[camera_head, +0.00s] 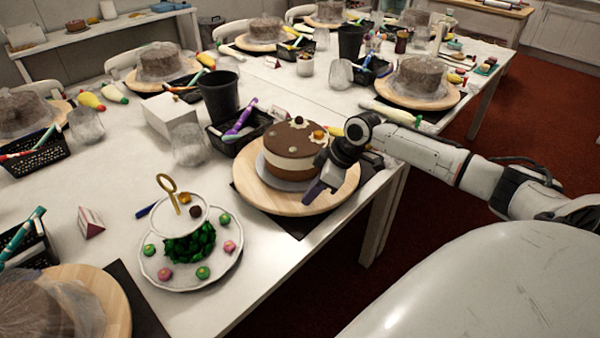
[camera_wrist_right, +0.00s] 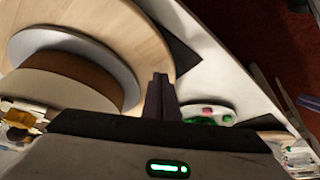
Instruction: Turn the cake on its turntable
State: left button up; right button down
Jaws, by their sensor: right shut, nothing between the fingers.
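The cake (camera_head: 293,149), with brown top, cream band and small decorations, sits on a grey board on the round wooden turntable (camera_head: 252,191) near the table's right edge. My right gripper (camera_head: 312,192) is shut and empty. Its fingertips are over the near right part of the turntable, beside the cake; I cannot tell whether they touch the wood. In the right wrist view, the shut fingers (camera_wrist_right: 161,98) lie in front of the turntable (camera_wrist_right: 110,22), with the cake (camera_wrist_right: 62,78) to their left. My arm's wrist hides a little of the cake's right side. My left gripper is not in view.
A tiered stand with sweets (camera_head: 180,275) stands left of the turntable. A black basket of tools (camera_head: 228,139), a black cup (camera_head: 210,95) and a clear glass (camera_head: 188,147) stand behind. Other wrapped cakes on boards fill the farther tables. The near table edge is mostly clear.

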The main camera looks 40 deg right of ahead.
jog(key=shift+r, duration=0.95)
notch_tip(320, 180, up, 6)
dwell(0.3)
